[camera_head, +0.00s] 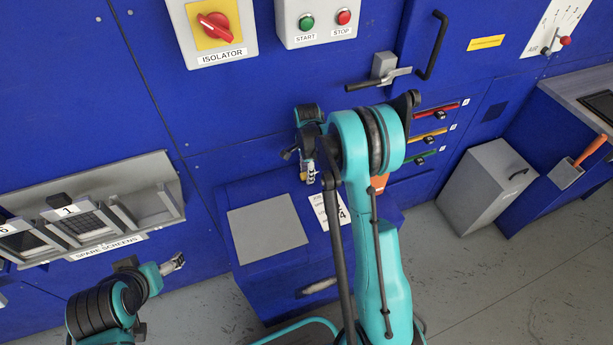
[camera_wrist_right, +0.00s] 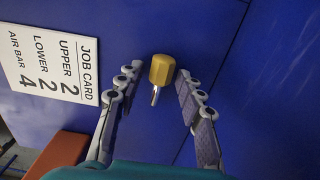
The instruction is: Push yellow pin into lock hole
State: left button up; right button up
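The yellow pin (camera_wrist_right: 162,69), a yellow knob with a short silver shaft, shows between the fingertips of my right gripper (camera_wrist_right: 157,74) in the right wrist view. The fingers are apart, with a visible gap on each side of the knob. In the head view my right gripper (camera_head: 308,170) hangs over the back of the blue cabinet top, partly hidden by my arm. My left gripper (camera_head: 173,263) is low at the left, in front of the blue machine; its finger opening is too small to judge. I cannot make out the lock hole.
A job card (camera_wrist_right: 55,68) and a grey plate (camera_head: 267,230) lie on the blue cabinet top. A spare screens rack (camera_head: 150,207) is at the left. A lever handle (camera_head: 378,78) and colored handles (camera_head: 428,135) are on the machine. A grey bin (camera_head: 487,190) stands right.

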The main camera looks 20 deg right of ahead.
grip_shut()
